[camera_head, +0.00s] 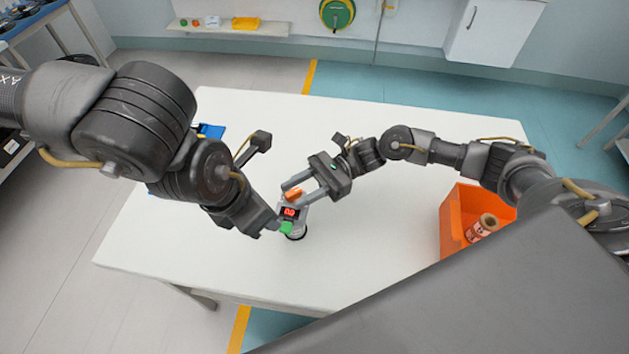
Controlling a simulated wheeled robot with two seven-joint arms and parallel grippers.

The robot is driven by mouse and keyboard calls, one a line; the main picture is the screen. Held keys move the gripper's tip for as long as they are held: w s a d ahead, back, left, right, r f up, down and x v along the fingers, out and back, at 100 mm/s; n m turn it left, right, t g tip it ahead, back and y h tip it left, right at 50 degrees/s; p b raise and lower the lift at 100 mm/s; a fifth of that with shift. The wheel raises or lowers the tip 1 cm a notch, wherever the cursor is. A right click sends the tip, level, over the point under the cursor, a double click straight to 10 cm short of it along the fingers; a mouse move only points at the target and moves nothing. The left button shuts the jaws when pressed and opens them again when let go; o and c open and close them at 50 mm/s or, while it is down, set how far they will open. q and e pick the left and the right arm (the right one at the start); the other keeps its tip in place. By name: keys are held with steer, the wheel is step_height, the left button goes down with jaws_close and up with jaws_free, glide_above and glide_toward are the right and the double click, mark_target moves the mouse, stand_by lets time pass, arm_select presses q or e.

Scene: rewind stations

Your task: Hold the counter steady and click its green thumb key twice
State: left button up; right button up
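The counter (291,212) stands on the white table between my two grippers. It has a red lit display, an orange part (294,194) at its far end and a green thumb key (286,228) at its near end. My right gripper (297,192) comes from the far right, with its two fingers on either side of the orange part, seemingly shut on it. My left gripper (274,228) points down at the green key from the left, its tip at or very near the key. I cannot tell whether it touches the key, nor how far its fingers are apart.
An orange bin (452,222) with a copper-coloured roll (482,228) in it stands at the table's right. A blue item (211,131) lies at the left, partly behind my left arm. The white table (370,255) is bare in front and behind the counter.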

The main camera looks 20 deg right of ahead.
steer(key=shift+s+a, duration=0.1)
steer(key=shift+a, duration=0.35)
jaws_close()
arm_select(q)
jaws_close()
stand_by(1.0)
stand_by(0.5)
